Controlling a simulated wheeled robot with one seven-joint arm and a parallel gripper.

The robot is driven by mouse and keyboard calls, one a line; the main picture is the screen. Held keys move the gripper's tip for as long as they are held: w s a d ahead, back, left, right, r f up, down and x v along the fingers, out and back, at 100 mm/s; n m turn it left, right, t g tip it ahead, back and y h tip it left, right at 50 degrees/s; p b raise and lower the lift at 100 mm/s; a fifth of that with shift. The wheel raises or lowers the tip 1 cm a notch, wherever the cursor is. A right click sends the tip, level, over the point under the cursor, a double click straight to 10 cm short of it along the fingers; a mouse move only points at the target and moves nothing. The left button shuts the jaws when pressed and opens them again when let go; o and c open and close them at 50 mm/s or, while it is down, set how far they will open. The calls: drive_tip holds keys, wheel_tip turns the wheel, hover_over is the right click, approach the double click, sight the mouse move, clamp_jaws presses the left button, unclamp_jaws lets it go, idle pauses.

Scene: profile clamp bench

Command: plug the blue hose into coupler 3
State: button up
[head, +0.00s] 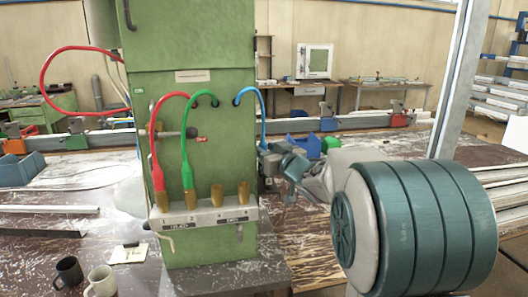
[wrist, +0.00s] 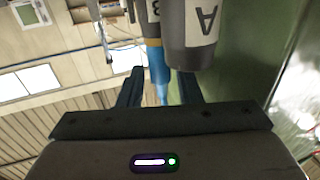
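The blue hose (head: 262,112) leaves the green column near its top, arches right and hangs down the column's right side to my gripper (head: 266,156). In the wrist view, a blue hose piece (wrist: 158,68) lies between the fingers of my gripper (wrist: 160,85), with a gap showing on its right; the gripper looks open. A grey cylinder marked A (wrist: 198,30) is close beside it. The grey coupler block (head: 205,217) has brass couplers; the third from left (head: 217,195) and the fourth (head: 243,194) are bare. Its numbers are mostly too small to read.
The red hose (head: 153,140) and green hose (head: 186,140) end upright on the block's two left positions. A black mug (head: 68,272), a white mug (head: 102,282) and a card (head: 128,254) are at the front left.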

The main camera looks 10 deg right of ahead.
clamp_jaws()
drive_tip(key=shift+r+p, duration=0.7)
drive_tip(key=shift+r, duration=0.1)
idle(0.6)
drive_tip(key=shift+r+p, duration=1.1)
drive_tip(key=shift+r, duration=0.15)
drive_tip(key=shift+s, duration=0.1)
